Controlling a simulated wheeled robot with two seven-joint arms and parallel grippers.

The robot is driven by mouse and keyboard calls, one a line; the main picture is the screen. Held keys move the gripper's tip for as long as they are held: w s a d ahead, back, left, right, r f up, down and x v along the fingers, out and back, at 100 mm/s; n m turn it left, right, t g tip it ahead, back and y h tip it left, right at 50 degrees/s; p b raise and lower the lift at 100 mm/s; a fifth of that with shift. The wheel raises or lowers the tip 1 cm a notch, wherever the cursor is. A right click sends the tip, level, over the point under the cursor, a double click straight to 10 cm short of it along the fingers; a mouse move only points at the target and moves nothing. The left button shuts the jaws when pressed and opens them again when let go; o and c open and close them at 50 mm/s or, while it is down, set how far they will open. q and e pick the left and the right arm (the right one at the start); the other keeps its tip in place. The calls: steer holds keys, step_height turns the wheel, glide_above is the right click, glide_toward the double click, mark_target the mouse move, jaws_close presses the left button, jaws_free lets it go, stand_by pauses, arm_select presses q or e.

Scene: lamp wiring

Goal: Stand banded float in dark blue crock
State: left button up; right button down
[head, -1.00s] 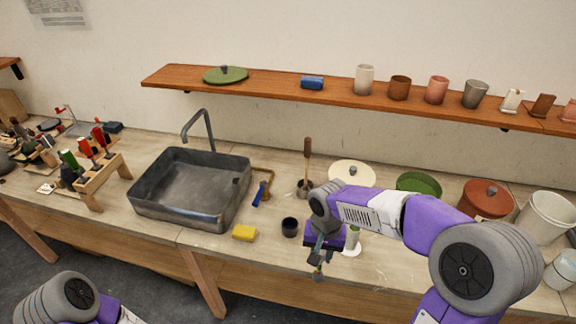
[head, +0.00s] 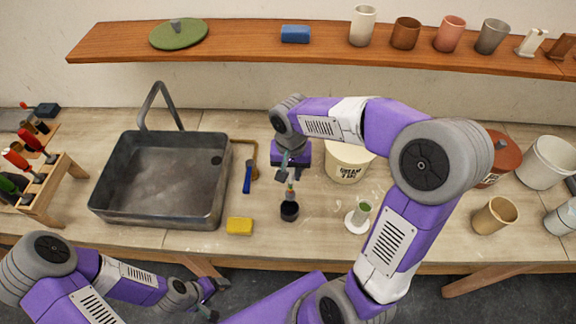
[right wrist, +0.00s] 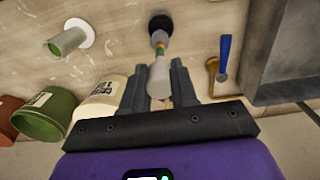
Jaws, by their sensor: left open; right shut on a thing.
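My right gripper (head: 290,176) is shut on the banded float (head: 290,190), which points down at the dark blue crock (head: 289,212). In the right wrist view the float (right wrist: 160,48) shows a pale body between my fingers (right wrist: 158,76), then green, yellow and orange bands. Its far end is at the mouth of the crock (right wrist: 160,22); I cannot tell how far inside it is. The crock stands upright on the bench. My left gripper (head: 212,292) is open and empty, low in front of the bench.
A yellow sponge (head: 239,226) and a metal sink (head: 160,215) are left of the crock. A cream pot (head: 346,172) stands behind my right arm.

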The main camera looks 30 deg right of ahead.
mark_target(290, 193)
steer(key=shift+w+f, duration=0.15)
steer(key=shift+f+b, duration=0.3)
steer(key=shift+b, duration=0.05)
step_height(290, 193, down, 5)
steer(key=b, duration=0.4)
steer(key=shift+f+b, duration=2.05)
steer(key=shift+f, duration=0.25)
steer(key=shift+f+b, duration=0.55)
steer(key=shift+f, duration=0.1)
steer(key=c, duration=0.8)
jaws_free()
steer(key=shift+r, duration=0.15)
